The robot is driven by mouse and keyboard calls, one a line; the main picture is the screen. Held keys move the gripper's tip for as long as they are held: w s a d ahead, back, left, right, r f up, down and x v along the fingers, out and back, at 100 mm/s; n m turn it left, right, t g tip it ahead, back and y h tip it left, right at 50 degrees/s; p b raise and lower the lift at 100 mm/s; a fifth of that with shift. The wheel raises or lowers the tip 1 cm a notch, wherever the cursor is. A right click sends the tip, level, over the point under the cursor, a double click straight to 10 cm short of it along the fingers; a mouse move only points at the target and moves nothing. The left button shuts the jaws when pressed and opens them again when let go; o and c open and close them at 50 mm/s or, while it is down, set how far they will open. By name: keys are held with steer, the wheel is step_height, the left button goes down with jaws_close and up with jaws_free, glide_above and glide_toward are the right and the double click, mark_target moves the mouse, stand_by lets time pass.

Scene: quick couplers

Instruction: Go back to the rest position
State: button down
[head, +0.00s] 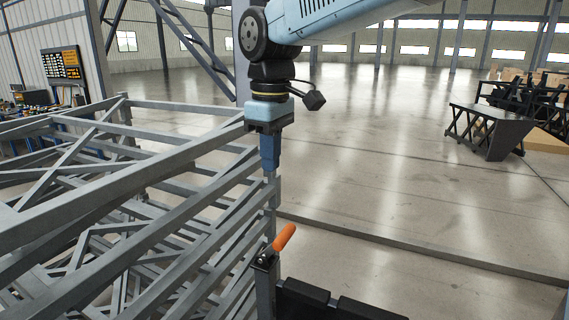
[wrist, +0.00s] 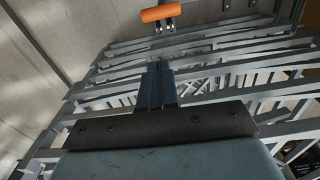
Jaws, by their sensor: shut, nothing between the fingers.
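My gripper (head: 269,165) points down beside the right end of the grey metal truss frame in the head view, with its blue fingers close together and nothing between them. It also shows in the wrist view (wrist: 157,72), shut over the grey bars. A coupler with an orange handle (head: 283,238) sits on an upright post below and slightly right of my gripper, clear of it. The same orange handle (wrist: 161,12) shows at the top of the wrist view, apart from the fingers. The fingertips look very near the post's top in the head view; I cannot tell whether they touch.
The grey truss frame (head: 130,185) fills the left and lower left. Open concrete floor (head: 390,150) spreads to the right. A dark metal stand (head: 490,128) and boxes are at the far right. A tool board (head: 61,64) hangs at far left.

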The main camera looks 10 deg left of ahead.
steer(key=s+d+m+t, duration=0.1)
steer(key=d+m+t, duration=0.4)
steer(key=d, duration=1.5)
steer(key=s+d+f+m, duration=0.2)
steer(key=s+d+m, duration=0.1)
steer(key=d, duration=0.3)
steer(key=s+d+f+m, duration=0.3)
steer(key=s+d+m, duration=0.1)
steer(key=d+m, duration=0.2)
steer(key=shift+s+d+f, duration=0.3)
steer(key=shift+d+f, duration=0.05)
